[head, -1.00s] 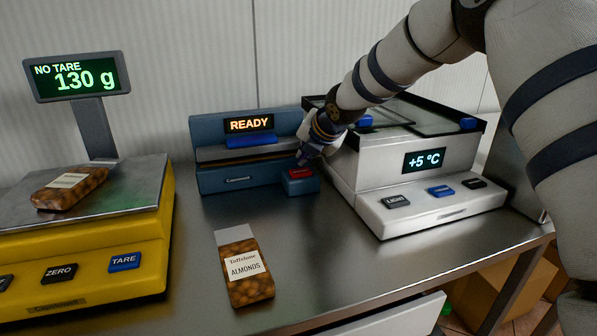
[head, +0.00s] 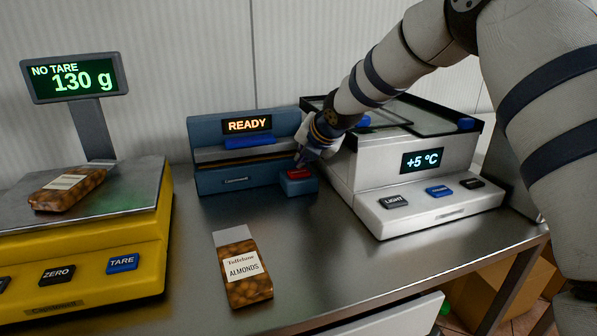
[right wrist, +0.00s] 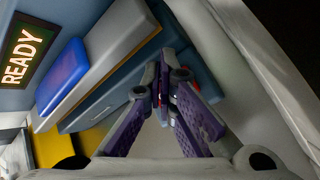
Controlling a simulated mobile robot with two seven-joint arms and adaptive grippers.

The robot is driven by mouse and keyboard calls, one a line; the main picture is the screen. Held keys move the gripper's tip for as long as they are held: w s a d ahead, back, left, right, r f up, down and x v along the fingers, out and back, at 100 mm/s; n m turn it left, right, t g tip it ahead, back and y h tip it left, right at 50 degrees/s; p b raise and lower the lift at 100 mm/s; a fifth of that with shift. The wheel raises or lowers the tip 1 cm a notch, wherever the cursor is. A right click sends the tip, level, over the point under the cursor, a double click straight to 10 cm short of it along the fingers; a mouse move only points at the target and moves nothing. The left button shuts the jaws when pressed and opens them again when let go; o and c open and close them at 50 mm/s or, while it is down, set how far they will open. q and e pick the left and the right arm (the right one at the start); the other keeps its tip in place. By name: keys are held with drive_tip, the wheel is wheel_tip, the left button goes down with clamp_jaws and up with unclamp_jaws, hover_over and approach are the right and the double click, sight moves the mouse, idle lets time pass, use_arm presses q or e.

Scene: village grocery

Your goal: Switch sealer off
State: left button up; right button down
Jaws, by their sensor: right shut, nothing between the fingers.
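The blue sealer (head: 215,178) stands against the back wall, and its orange display (head: 247,125) reads READY. A red switch (head: 299,174) sits on a small blue box at the sealer's front right corner. My right gripper (head: 301,161) is shut and empty, with its fingertips just above or on the red switch; I cannot tell whether they touch. In the right wrist view the shut fingers (right wrist: 162,80) hide most of the switch, and the READY display (right wrist: 25,55) shows at the left. My left gripper is out of view.
A white cooled case (head: 376,170) showing +5 °C stands close to the right of the switch. A yellow scale (head: 140,230) reading 130 g bears a bag of nuts (head: 68,188). An almond bag (head: 243,268) lies on the steel counter (head: 330,260) in front of the sealer.

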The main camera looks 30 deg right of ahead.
sight(303, 171)
idle(0.5)
drive_tip(key=shift+f, duration=0.45)
idle(0.3)
drive_tip(key=shift+r, duration=0.55)
wheel_tip(303, 171, up, 6)
drive_tip(key=shift+f+p, duration=0.1)
drive_tip(key=shift+p, duration=0.35)
drive_tip(key=shift+f, duration=0.1)
